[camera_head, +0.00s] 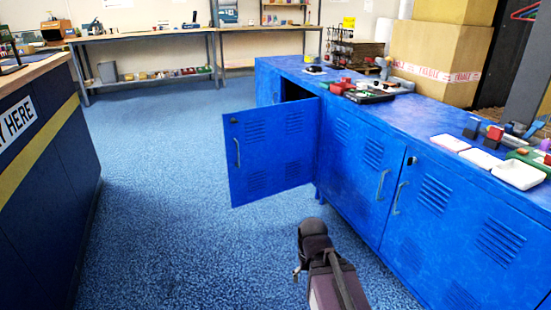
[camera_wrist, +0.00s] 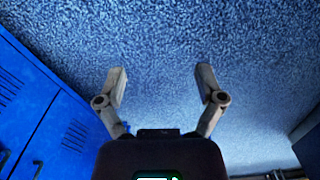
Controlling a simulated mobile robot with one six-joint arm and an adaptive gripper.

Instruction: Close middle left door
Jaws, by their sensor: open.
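A blue metal cabinet door (camera_head: 270,148) with vent slots and a silver handle stands swung open in the head view. It juts out to the left from the row of blue lockers (camera_head: 348,160), and a dark opening shows behind its top edge. The neighbouring doors to its right look shut. My gripper (camera_wrist: 162,82) is open and empty in the wrist view, with only blue carpet between its fingers. In the head view my arm is low at the bottom centre, in front of the lockers and apart from the open door; the fingers cannot be made out there.
The locker top holds white trays (camera_head: 518,174), red and black items, and a large carton (camera_head: 440,62). A dark counter (camera_head: 45,170) with a yellow stripe stands at the left. A shelf bench (camera_head: 150,38) lines the back wall. Blue carpet (camera_head: 165,190) between counter and lockers is clear.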

